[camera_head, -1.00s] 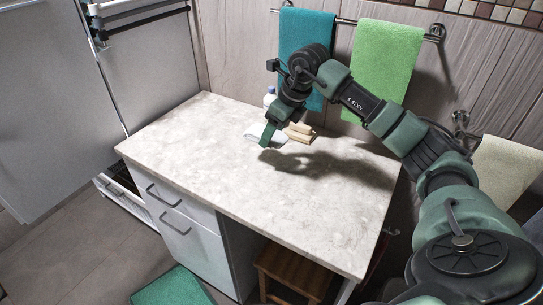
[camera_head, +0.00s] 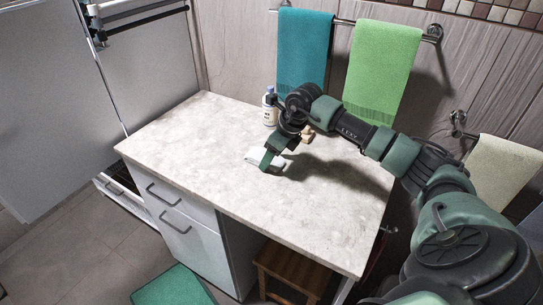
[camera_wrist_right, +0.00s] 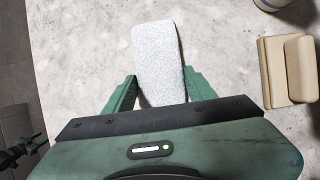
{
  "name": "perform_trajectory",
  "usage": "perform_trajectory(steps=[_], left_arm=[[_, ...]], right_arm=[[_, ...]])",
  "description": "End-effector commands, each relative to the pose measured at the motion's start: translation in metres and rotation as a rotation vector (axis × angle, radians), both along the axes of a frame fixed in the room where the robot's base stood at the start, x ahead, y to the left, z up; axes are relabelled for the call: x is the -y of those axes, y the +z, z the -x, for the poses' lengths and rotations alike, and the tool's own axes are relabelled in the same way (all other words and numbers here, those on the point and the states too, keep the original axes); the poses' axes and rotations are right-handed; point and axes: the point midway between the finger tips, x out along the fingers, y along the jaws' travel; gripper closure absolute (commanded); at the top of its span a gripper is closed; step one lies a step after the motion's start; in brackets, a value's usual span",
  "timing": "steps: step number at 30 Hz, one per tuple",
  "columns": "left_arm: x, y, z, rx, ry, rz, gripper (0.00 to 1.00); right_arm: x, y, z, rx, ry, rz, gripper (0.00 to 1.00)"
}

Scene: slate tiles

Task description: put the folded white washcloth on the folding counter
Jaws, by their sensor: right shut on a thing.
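The folded white washcloth (camera_head: 254,157) is at my right gripper (camera_head: 268,163), over the back middle of the pale stone-topped folding counter (camera_head: 210,150). In the right wrist view the washcloth (camera_wrist_right: 158,58) is a light grey-white strip with a rounded far end. It lies between the two green fingers of my right gripper (camera_wrist_right: 160,95), which is shut on it. The near end of the cloth is hidden by the gripper body. I cannot tell whether the cloth touches the counter. My left gripper is out of view.
A white bottle (camera_head: 269,108) and a beige block (camera_head: 307,135) stand behind the gripper; the block also shows in the wrist view (camera_wrist_right: 290,70). Teal (camera_head: 303,50) and green (camera_head: 382,70) towels hang behind. The counter's front and left are clear. A wooden stool (camera_head: 290,268) is underneath.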

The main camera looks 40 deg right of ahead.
Motion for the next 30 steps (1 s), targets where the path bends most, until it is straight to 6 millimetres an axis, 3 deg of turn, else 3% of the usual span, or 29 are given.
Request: perform_trajectory(steps=[1,3,16,30], left_arm=[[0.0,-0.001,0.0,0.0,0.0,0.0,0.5],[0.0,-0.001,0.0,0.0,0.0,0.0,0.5],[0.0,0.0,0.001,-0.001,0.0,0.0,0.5],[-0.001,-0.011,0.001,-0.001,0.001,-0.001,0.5]], right_arm=[[0.0,-0.001,0.0,0.0,0.0,0.0,0.36],[0.0,-0.001,0.0,0.0,0.0,0.0,0.23],[0.002,0.009,0.002,0.001,0.0,0.0,0.23],[0.015,0.094,0.035,0.002,-0.001,0.002,0.23]])
